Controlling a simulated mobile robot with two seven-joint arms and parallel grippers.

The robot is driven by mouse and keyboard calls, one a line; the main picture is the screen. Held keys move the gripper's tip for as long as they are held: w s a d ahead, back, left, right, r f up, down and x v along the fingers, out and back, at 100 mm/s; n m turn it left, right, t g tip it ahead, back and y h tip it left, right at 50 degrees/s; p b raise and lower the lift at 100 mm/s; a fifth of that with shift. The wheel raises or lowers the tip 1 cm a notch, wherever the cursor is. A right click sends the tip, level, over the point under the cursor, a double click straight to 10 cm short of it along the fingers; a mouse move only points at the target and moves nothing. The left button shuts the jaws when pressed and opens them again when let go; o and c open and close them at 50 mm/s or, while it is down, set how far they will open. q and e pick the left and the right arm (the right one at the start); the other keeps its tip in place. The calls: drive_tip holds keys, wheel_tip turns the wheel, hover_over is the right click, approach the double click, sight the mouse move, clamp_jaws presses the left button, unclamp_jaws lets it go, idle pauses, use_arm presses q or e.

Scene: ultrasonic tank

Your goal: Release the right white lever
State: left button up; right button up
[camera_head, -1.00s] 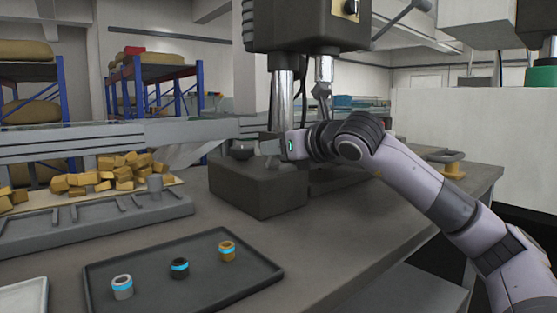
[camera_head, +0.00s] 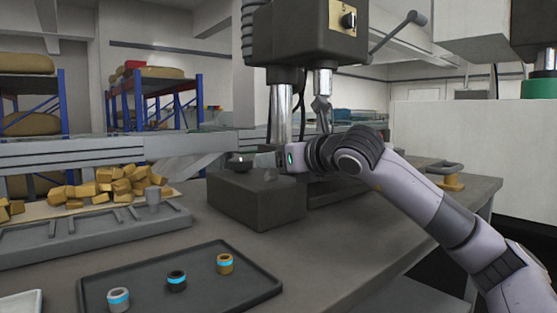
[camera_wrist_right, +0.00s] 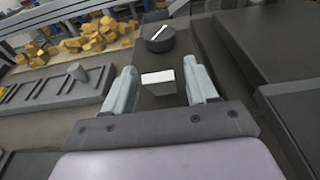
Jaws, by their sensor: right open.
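A white-topped lever (camera_wrist_right: 158,78) stands on the dark machine block (camera_head: 245,205). In the right wrist view it lies between the two fingers of my right gripper (camera_wrist_right: 160,88), with a visible gap on each side. The gripper is open and around the lever, not clamped on it. In the head view my right gripper (camera_head: 272,158) is above the block beside the press columns, its fingers small and partly hidden. A round dark knob (camera_wrist_right: 159,38) with a white bar on top sits just beyond the lever. My left gripper is not in view.
The press head (camera_head: 305,35) and its metal columns stand close behind my right wrist. A dark tray (camera_head: 215,295) with three small ringed parts lies in front. A grey slotted rack (camera_head: 90,235) and yellow pieces (camera_head: 110,183) are at left. The table's right side is mostly clear.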

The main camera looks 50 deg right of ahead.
drive_tip(key=shift+s, duration=0.65)
use_arm(q)
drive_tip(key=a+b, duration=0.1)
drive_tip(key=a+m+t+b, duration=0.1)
drive_tip(key=b, duration=0.1)
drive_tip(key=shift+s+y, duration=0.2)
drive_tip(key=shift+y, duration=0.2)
use_arm(e)
drive_tip(key=v, duration=0.5)
drive_tip(key=shift+s+a+r, duration=0.15)
drive_tip(key=shift+s+r, duration=0.05)
drive_tip(key=shift+s, duration=0.15)
